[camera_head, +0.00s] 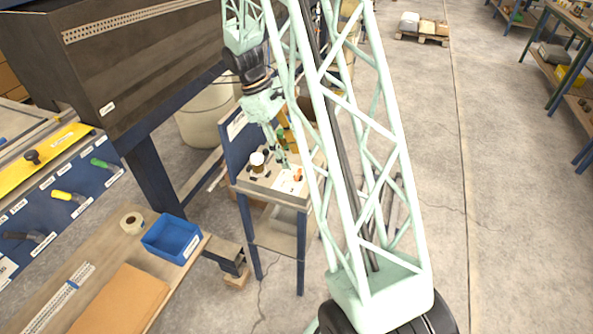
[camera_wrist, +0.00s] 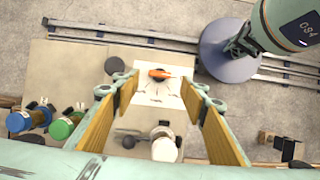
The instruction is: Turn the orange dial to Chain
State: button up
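The orange dial (camera_wrist: 159,74) sits on a white label plate (camera_wrist: 168,93) on a small panel stand. Its pointer lies roughly sideways in the wrist view; the position names around it are too small to read. In the head view the dial (camera_head: 298,174) shows as a small orange spot on the stand's top. My gripper (camera_wrist: 162,92) is open and empty, its two wooden-looking fingers spread on either side of the plate. The dial lies between and beyond the fingertips, apparently untouched. In the head view my gripper (camera_head: 281,160) hangs over the stand beside the dial.
A white-topped knob (camera_wrist: 164,146) and dark knobs share the panel (camera_wrist: 78,70). Blue and green cylinders (camera_wrist: 62,127) are at left in the wrist view. A workbench with a blue bin (camera_head: 172,239) and tape roll (camera_head: 131,222) stands left.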

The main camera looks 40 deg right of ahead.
aim_at(298, 172)
jog(key=shift+b+x, duration=0.55)
jog(key=shift+x, duration=2.75)
jog(key=shift+w, duration=0.1)
jog(key=c, duration=0.9)
